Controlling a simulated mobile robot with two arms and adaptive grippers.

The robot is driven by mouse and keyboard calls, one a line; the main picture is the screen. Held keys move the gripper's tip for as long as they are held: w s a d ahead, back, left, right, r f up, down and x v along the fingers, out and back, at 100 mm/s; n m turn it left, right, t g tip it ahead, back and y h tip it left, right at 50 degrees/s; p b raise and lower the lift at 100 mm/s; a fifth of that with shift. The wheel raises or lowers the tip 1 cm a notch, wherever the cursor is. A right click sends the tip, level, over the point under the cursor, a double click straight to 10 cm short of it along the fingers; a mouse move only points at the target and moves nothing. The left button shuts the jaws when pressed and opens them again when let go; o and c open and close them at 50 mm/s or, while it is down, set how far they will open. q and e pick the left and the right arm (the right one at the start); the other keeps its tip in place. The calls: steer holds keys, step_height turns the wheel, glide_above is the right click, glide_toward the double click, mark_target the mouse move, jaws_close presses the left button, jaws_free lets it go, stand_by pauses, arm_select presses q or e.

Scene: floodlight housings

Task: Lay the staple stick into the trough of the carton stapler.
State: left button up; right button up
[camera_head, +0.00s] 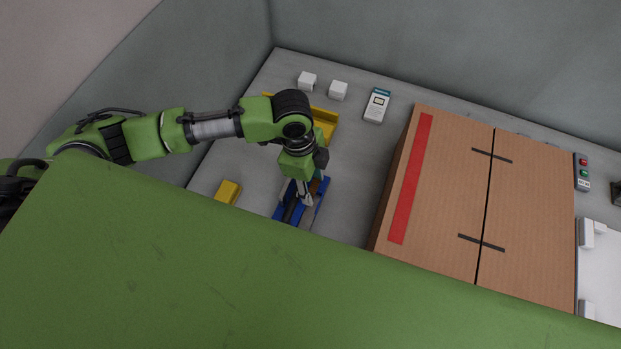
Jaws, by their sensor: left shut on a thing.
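The blue carton stapler (281,212) lies on the grey bench at the middle of the view, partly covered by my arm and cut off by green in front. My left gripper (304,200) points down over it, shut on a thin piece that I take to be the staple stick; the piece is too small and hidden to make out. I cannot tell whether it touches the trough. A small brownish patch shows beside the fingers, unclear in kind. My right gripper is not in view.
A large carton (535,200) with a red stripe stands right of the stapler. A yellow tray (325,121) is behind my arm, a yellow block (228,191) to the left. Two white blocks and a handheld device (377,105) lie at the back. Bare bench lies between stapler and carton.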

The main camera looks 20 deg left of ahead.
arm_select(q)
steer(key=shift+s+d+r, duration=0.1)
steer(key=shift+s, duration=0.1)
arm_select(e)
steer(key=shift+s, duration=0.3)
arm_select(q)
steer(key=shift+r+p, duration=0.1)
steer(key=shift+p, duration=0.35)
step_height(320, 180, down, 2)
steer(key=shift+f+b, duration=0.25)
steer(key=shift+b, duration=0.3)
steer(key=b, duration=0.2)
glide_above(314, 207)
steer(key=shift+a+f, duration=0.2)
steer(key=shift+f, duration=0.9)
steer(key=shift+a+f, duration=0.15)
steer(key=shift+f, duration=0.9)
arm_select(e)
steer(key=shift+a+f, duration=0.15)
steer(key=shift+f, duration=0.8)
arm_select(q)
steer(key=shift+w, duration=0.1)
steer(key=shift+a+p, duration=0.15)
steer(key=shift+p, duration=0.3)
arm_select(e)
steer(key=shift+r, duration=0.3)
